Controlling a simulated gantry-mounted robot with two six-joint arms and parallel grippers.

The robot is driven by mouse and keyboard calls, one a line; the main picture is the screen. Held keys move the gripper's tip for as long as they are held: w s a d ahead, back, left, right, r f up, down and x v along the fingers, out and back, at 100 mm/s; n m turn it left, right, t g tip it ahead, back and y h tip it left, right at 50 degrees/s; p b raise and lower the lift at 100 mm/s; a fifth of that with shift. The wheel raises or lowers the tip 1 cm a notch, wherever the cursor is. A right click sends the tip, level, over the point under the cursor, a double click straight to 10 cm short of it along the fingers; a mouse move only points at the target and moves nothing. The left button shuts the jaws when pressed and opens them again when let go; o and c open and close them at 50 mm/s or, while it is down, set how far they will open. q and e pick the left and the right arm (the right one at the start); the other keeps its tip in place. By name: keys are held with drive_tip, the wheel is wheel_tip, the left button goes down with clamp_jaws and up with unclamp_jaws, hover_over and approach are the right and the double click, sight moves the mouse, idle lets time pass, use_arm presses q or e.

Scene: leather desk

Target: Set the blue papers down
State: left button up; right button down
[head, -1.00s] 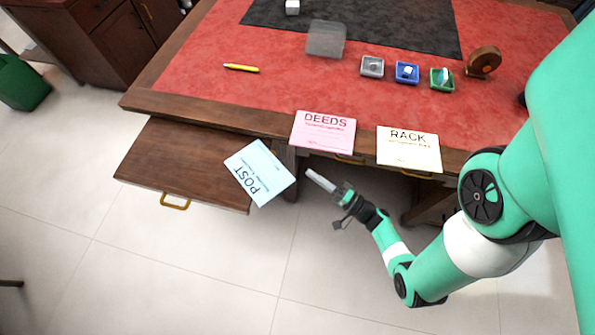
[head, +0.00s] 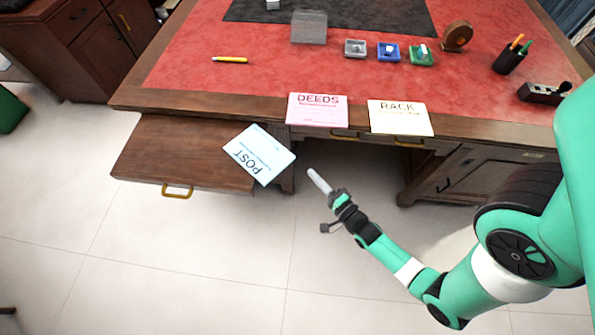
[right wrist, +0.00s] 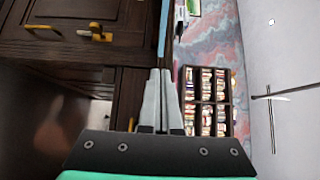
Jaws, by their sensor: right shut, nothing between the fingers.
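The blue papers (head: 259,155), marked POST, lie at the right end of the brown pull-out board (head: 170,150) at the desk's left front, with a corner past its edge. My right gripper (head: 318,180) is shut and empty, in front of the desk, to the right of the blue papers and apart from them. In the right wrist view its fingers (right wrist: 161,100) are together with nothing between them. A thin blue edge (right wrist: 163,28) shows above the fingertips there; it looks like the papers seen side-on. My left gripper is not in view.
Pink DEEDS papers (head: 316,110) and cream RACK papers (head: 399,117) lie at the desk's front edge. The floor before the desk is clear.

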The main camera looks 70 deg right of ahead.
drive_tip(key=w, duration=0.6)
drive_tip(key=shift+d, duration=0.15)
